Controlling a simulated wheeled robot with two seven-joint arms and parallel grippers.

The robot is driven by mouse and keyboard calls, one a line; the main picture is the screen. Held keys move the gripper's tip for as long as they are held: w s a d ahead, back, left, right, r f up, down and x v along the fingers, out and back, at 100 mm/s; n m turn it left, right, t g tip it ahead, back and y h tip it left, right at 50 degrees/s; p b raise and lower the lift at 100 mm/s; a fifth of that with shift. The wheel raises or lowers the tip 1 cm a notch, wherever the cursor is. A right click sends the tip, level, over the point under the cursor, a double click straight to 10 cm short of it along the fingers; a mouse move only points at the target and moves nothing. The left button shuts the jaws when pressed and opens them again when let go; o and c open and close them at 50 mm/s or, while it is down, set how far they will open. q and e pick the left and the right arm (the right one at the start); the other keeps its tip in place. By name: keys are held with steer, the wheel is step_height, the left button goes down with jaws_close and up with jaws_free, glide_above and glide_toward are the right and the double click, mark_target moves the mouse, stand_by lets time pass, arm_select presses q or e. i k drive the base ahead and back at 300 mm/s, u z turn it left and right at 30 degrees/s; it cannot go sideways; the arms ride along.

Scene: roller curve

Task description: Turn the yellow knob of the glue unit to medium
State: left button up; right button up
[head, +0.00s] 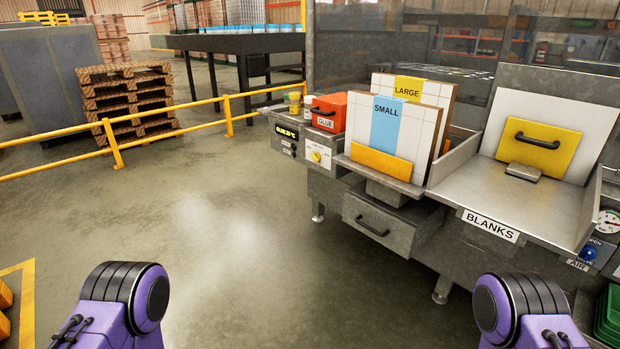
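The glue unit is a red-orange box labelled GLUE (328,112) at the left end of the grey machine. Below it, on the front face, a small yellow knob (316,157) sits on a white plate; its setting is too small to read. A dark display (287,134) with yellow digits is to the left of the knob. Only purple and black parts of my two arms show at the bottom left and bottom right. Neither gripper is in the picture, and nothing of mine touches the knob.
Boards marked SMALL (385,125) and LARGE (408,90) stand right of the knob. The BLANKS tray (500,205) and a drawer (380,222) are on the machine. A yellow railing (115,143) runs at left. The floor before the machine is clear.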

mark_target(316, 156)
steer(key=z, duration=0.95)
steer(key=k, duration=0.15)
steer(key=u, duration=1.65)
steer(key=i, duration=1.6)
steer(key=z, duration=0.9)
